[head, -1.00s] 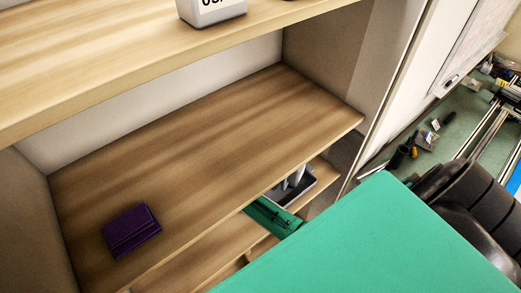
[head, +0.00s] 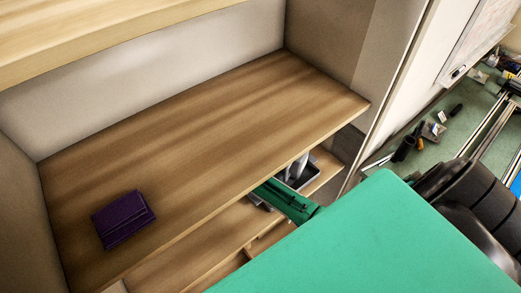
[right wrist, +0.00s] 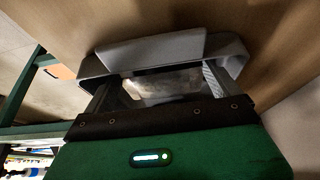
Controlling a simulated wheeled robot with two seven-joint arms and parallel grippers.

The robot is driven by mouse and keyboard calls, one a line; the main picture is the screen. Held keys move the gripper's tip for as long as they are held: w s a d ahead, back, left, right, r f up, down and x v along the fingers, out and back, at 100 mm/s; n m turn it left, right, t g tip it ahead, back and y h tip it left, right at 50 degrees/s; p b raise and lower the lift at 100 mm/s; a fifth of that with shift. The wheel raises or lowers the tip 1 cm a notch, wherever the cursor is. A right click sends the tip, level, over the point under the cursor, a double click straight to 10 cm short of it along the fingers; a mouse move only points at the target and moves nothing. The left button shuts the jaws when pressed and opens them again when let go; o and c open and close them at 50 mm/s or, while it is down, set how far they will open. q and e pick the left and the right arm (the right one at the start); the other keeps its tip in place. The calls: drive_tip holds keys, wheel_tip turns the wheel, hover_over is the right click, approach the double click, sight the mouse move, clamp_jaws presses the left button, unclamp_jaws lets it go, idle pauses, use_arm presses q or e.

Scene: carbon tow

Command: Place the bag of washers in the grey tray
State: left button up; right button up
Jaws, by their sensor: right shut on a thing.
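The grey tray (right wrist: 150,50) fills the upper middle of the right wrist view, with its rim just ahead of my right gripper (right wrist: 158,88). In the head view part of a grey tray (head: 311,174) shows on the lower shelf. My right gripper's two fingers reach toward the tray opening and are shut on a pale, shiny, clear-looking thing (right wrist: 165,84), which seems to be the bag of washers. Its contents are too dark to make out. In the head view the green gripper body (head: 287,201) is partly under the upper board, and its fingertips are hidden. My left gripper is out of view.
A purple wallet-like object (head: 122,219) lies at the left of the middle wooden shelf (head: 210,150), which is otherwise clear. Its front edge overhangs the lower shelf where my gripper is. A cabinet side wall (head: 333,60) stands at the right.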

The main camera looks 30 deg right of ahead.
drive_tip(key=shift+f, duration=0.1)
drive_tip(key=o, duration=0.7)
drive_tip(key=shift+c, duration=0.2)
drive_tip(key=shift+r+p, duration=0.3)
drive_tip(key=shift+r, duration=0.1)
drive_tip(key=p+v, duration=0.5)
drive_tip(key=a, duration=0.8)
drive_tip(key=s+a, duration=0.1)
drive_tip(key=a, duration=0.3)
drive_tip(key=shift+f+p, duration=0.25)
drive_tip(key=shift+p, duration=0.05)
drive_tip(key=shift+d, duration=0.1)
